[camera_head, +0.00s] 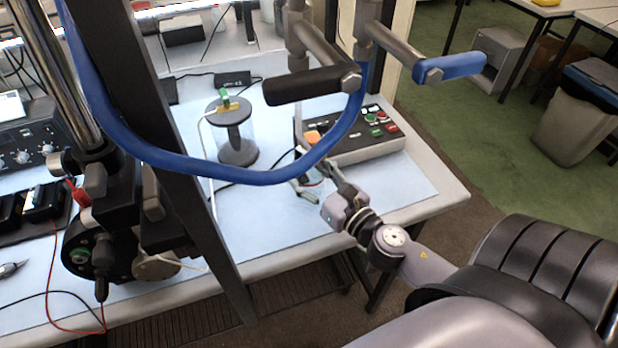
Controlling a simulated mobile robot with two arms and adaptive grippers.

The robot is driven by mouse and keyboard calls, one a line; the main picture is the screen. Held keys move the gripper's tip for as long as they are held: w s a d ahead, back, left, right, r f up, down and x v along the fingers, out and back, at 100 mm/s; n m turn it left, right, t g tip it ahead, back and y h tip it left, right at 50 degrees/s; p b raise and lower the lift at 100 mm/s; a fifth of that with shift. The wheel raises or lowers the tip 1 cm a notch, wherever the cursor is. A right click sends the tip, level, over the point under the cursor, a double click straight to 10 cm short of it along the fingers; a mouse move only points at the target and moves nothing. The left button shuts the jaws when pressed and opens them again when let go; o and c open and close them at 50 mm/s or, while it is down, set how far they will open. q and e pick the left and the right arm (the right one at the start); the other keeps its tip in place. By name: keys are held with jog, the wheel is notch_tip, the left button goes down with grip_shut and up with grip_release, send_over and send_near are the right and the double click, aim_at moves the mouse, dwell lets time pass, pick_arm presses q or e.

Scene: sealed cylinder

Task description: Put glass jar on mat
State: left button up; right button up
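A clear-walled cylinder with a dark round lid (228,112) and dark base (238,152) stands upright on a pale blue mat (262,219) that covers the bench. I cannot tell whether this is the glass jar. My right gripper (312,181) reaches in from the lower right, low over the mat in front of the control box. A small orange item (313,137) shows just beyond its fingers. A faint clear shape seems to lie near the fingers, but it is too small to tell whether they hold it. My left gripper is not in view.
A control box (358,138) with coloured buttons stands at the back right of the mat. A blue hose (215,172) and a dark upright post (160,150) cross the view in front. Pipes with a black handle (312,86) and a blue handle (450,67) hang above.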

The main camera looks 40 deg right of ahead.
aim_at(318, 194)
jog(key=shift+f+b, duration=0.8)
jog(key=shift+f, duration=0.95)
jog(key=shift+f, duration=0.2)
jog(key=o, duration=1.4)
